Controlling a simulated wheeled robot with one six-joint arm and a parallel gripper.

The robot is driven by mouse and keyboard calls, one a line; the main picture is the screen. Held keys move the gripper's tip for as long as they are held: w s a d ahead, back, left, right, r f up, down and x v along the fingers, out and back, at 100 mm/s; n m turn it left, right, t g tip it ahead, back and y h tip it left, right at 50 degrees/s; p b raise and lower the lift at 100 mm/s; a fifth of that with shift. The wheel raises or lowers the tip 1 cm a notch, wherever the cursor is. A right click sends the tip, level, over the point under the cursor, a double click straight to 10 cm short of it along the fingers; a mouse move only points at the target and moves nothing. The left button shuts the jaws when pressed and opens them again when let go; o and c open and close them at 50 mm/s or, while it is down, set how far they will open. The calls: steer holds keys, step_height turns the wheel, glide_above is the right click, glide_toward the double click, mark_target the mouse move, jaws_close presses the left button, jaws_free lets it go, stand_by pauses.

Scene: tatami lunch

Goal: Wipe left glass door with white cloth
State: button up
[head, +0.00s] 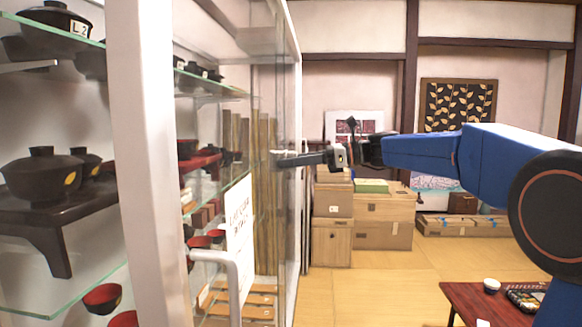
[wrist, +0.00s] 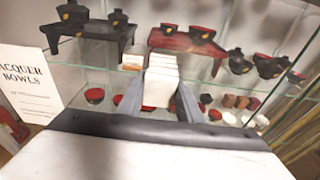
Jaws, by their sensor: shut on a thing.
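My gripper (head: 290,159) reaches in from the right, level with the cabinet's glass front in the head view. In the wrist view its two grey fingers (wrist: 158,105) are shut on a white cloth (wrist: 159,86), which looks like a folded, layered pad. The glass door (head: 266,120) stands at an angle at the left of the head view, seen nearly edge-on. The fingertips look close to the glass; I cannot tell whether the cloth touches it. The cloth is hard to make out in the head view.
Behind the glass, shelves hold black bowls (head: 42,172) and red bowls (head: 103,297). A white door handle (head: 232,272) sticks out below, near a paper sign (head: 240,232). A low red table (head: 480,303) is at lower right.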

steer(key=shift+r, duration=0.2)
steer(key=shift+w+r, duration=0.9)
steer(key=shift+w, duration=4.35)
steer(key=shift+s+a, duration=0.1)
steer(key=shift+s, duration=5.15)
steer(key=shift+d, duration=2.95)
steer(key=shift+d, duration=0.1)
